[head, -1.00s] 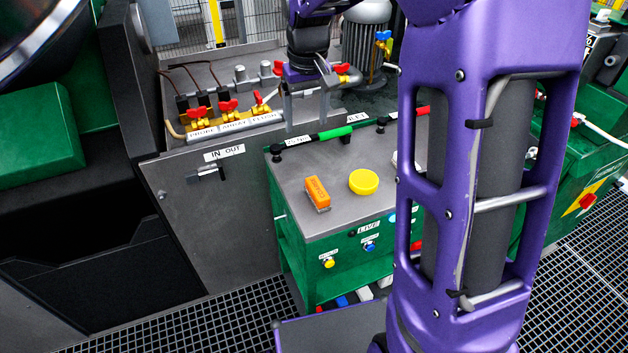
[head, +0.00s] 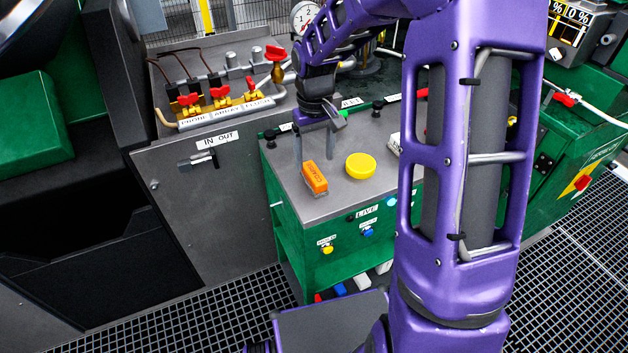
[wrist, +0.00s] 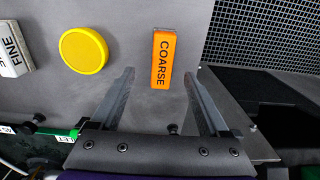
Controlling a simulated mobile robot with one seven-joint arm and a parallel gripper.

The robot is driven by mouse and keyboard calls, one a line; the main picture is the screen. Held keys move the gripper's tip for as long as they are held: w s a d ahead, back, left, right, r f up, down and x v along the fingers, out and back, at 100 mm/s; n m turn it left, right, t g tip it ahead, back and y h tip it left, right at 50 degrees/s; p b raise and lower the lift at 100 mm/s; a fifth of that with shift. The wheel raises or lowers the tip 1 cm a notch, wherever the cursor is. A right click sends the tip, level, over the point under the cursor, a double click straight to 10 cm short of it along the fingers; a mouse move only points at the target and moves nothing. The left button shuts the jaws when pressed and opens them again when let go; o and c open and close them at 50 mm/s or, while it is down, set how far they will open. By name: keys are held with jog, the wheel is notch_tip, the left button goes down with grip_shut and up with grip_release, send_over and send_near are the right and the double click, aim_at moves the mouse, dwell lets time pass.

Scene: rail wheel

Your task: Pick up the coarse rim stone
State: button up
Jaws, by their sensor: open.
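The coarse rim stone is an orange block (head: 315,177) with a grey base, lying on the grey top of the green cart (head: 290,185), near its left edge. In the wrist view the stone (wrist: 162,58) reads COARSE and lies ahead of my fingers, roughly centred between them. My gripper (head: 315,158) is open and empty, pointing down just above and behind the stone. Its two fingers also show in the wrist view (wrist: 159,78). I cannot tell the exact height of the fingertips above the cart top.
A round yellow disc (head: 360,165) lies right of the stone. A white block marked FINE (wrist: 14,50) lies farther along the cart top. Black knobs (head: 270,135) stand along the back edge. A grey bench with red-handled valves (head: 220,93) rises behind.

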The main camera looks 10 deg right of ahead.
aim_at(314, 172)
jog(key=f, duration=0.2)
jog(key=f+b, duration=0.1)
jog(key=f, duration=0.2)
jog(key=shift+s+a+f, duration=0.1)
jog(key=shift+s+f, duration=0.1)
jog(key=shift+f, duration=0.15)
jog(key=shift+r, duration=0.1)
grip_shut()
